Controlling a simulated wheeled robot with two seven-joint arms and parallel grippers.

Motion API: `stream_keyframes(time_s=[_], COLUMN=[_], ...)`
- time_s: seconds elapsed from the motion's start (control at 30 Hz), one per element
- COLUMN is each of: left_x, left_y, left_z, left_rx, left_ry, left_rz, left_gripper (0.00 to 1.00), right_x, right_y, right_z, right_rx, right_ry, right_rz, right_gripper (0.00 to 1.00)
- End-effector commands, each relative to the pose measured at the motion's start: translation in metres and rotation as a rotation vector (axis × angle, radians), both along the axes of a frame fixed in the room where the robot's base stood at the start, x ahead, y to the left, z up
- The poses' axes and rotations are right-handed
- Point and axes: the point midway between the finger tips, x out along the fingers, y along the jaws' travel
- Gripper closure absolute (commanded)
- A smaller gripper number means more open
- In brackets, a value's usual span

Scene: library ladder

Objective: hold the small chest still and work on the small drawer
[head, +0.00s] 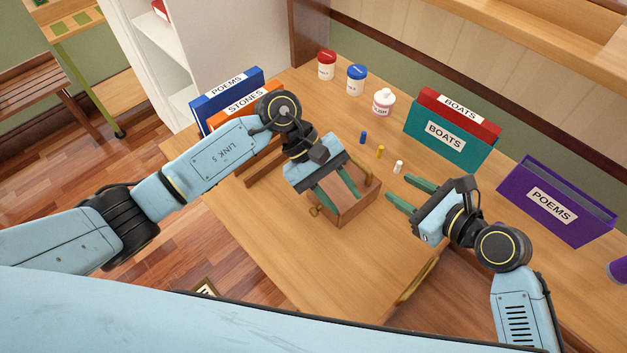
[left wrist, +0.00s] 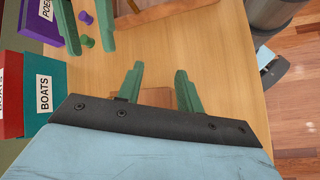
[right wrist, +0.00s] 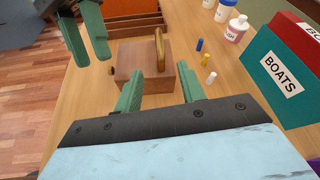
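The small wooden chest (head: 345,213) sits on the table, partly hidden under my left gripper (head: 338,188). A round knob (head: 314,211) shows on its left side. A brass arched handle (right wrist: 160,48) stands on its top. My left gripper is open, its green fingers spread above the chest; I cannot tell whether they touch it. The left wrist view shows a bit of the chest (left wrist: 157,97) between the fingers. My right gripper (head: 411,194) is open and empty, to the right of the chest. The drawer's outline is not clear.
Blue (head: 362,137), yellow (head: 380,152) and white (head: 398,167) pegs stand behind the chest. Bottles (head: 383,103) and labelled boxes, including BOATS (head: 447,137) and purple POEMS (head: 555,205), line the back. A low wooden tray (right wrist: 120,27) lies beyond the chest. The table front (head: 365,270) is clear.

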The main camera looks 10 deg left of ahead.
Motion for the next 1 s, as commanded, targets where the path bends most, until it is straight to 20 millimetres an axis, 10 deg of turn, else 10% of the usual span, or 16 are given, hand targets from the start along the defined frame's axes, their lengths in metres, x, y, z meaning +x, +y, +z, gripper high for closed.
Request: stream_keyframes(time_s=[0.4, 1.0], left_x=[0.016, 0.019], left_y=[0.048, 0.053], left_z=[-0.007, -0.006], left_rx=[0.449, 0.485], left_ry=[-0.621, -0.656], left_rz=[-0.853, -0.924], left_gripper=[0.64, 0.64], right_x=[0.0, 0.053], right_y=[0.0, 0.055], right_z=[0.0, -0.029], right_rx=[0.0, 0.001], right_ry=[0.0, 0.0], right_rz=[0.0, 0.0], right_gripper=[0.6, 0.6])
